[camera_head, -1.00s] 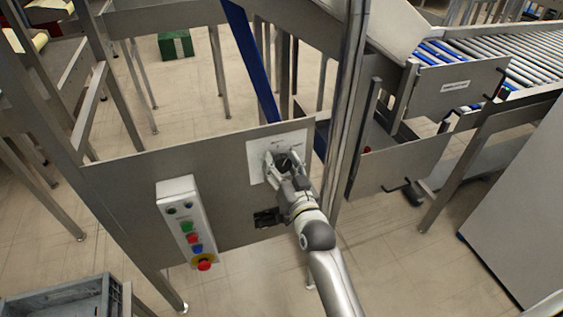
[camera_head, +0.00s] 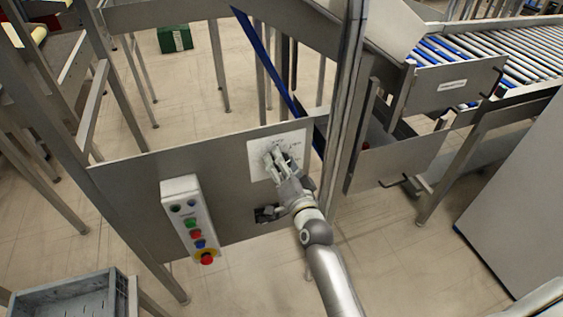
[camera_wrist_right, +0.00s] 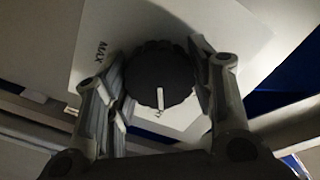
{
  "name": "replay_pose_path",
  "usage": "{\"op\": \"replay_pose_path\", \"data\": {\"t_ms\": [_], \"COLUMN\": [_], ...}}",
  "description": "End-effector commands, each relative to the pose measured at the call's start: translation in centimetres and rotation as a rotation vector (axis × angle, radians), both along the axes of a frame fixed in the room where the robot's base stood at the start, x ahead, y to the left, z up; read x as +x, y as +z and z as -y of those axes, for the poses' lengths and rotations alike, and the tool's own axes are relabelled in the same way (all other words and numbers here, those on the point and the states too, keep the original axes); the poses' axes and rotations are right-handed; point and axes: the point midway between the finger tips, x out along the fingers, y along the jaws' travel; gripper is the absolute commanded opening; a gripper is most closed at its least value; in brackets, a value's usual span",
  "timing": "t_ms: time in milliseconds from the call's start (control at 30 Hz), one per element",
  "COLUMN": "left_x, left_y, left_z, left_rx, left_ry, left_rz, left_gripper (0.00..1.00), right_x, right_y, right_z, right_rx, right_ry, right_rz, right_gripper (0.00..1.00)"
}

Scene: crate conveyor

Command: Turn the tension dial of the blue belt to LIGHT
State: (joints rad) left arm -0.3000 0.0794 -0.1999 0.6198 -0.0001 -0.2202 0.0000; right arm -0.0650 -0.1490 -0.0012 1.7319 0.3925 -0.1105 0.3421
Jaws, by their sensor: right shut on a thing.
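The tension dial (camera_wrist_right: 150,72) is a round dark knob with a white pointer mark, seen in the right wrist view. The mark points toward the bottom of that picture, near small lettering I cannot read. The dial sits on a white plate (camera_wrist_right: 88,60) with "MAX" printed to its left. In the head view the plate (camera_head: 258,160) is on a grey metal panel. My right gripper (camera_head: 273,154) is at the plate; in the wrist view its fingers (camera_wrist_right: 160,88) close on the dial from both sides. The LIGHT label is not readable. My left gripper is out of view.
A control box (camera_head: 183,190) with coloured buttons and a red stop knob is on the panel, left of the plate. A black fitting (camera_head: 267,214) is below the plate. A blue strip (camera_head: 262,60) slants behind the panel. A grey crate (camera_head: 65,295) is at lower left.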

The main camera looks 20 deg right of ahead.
Motion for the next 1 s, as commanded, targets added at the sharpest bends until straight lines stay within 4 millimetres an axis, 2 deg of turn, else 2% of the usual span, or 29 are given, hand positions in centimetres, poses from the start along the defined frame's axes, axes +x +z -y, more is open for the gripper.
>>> {"op": "replay_pose_path", "data": {"t_ms": [433,467,600,1000], "left_x": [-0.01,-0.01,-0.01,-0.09], "left_y": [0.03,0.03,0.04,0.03], "left_z": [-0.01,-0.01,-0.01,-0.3], "left_rx": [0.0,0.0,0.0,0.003], "left_ry": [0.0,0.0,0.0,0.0], "left_rz": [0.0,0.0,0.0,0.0], "left_gripper": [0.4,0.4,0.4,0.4], "right_x": [0.01,0.01,0.01,-0.26], "right_y": [0.05,0.05,0.05,-0.03], "right_z": [0.06,0.06,0.04,0.03], "right_rx": [0.009,0.009,0.009,0.009], "right_ry": [-0.001,-0.001,0.0,0.0], "right_rz": [0.002,0.002,0.001,0.0], "right_gripper": [0.27,0.53,0.71,0.72]}}
